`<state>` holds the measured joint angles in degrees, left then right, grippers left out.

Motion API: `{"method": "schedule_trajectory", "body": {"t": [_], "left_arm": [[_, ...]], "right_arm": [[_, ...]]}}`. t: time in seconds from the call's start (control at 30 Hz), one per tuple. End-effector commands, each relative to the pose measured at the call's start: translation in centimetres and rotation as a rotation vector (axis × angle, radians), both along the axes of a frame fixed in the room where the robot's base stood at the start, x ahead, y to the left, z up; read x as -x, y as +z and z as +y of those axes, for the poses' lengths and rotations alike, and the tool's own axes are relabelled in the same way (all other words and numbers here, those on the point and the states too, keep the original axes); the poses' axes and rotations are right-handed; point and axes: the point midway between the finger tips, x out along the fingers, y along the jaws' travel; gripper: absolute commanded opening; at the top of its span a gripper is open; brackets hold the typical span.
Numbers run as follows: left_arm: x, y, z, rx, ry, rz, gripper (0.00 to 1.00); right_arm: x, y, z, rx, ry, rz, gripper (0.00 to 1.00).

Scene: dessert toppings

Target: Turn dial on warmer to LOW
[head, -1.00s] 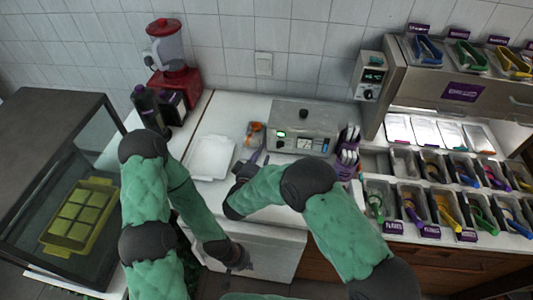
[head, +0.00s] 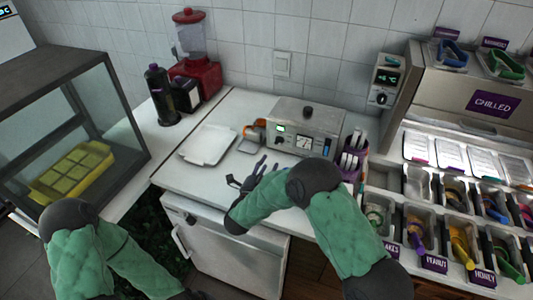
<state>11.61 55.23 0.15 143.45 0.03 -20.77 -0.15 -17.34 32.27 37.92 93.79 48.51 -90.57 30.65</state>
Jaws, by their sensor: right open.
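The warmer (head: 322,118) is a silver box with a black-knobbed lid, standing at the back of the white counter. Its front panel has a green-lit display (head: 281,128), a small dark knob (head: 279,141) and a white-faced dial (head: 304,143). The dial's markings are too small to read. My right gripper (head: 260,169) is open and empty over the counter, in front of the warmer's left part and apart from it. My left gripper (head: 197,295) shows only as a dark part at the bottom edge; its jaws cannot be made out.
A white tray (head: 208,146) lies left of the warmer, with a small orange-and-grey item (head: 254,133) between. A purple holder (head: 352,160) with white utensils stands close on the warmer's right. A wall control box (head: 386,80) and topping bins are farther right. A red blender (head: 195,65) stands back left.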

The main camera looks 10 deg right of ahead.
Motion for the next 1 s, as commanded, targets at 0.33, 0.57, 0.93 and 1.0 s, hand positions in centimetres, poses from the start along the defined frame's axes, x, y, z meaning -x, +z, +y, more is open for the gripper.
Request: {"method": "schedule_trajectory", "body": {"t": [0.33,0.57,0.93,1.0], "left_arm": [[-0.1,-1.3,0.0,0.0,0.001,-0.002,0.0],[0.0,-2.3,0.0,0.0,0.0,-0.001,0.0],[0.0,-2.6,0.0,0.0,0.0,-0.001,0.0],[0.0,-2.6,0.0,0.0,0.0,-0.001,0.0]], "right_arm": [[-4.0,-0.2,-2.8,-0.001,-0.003,-0.002,0.42],[-7.1,-0.2,-4.9,-0.002,-0.001,-0.001,0.42],[-8.8,0.1,-5.9,0.0,0.001,-0.001,0.42],[-8.8,0.1,-5.9,0.0,0.001,-0.001,0.42]]}}
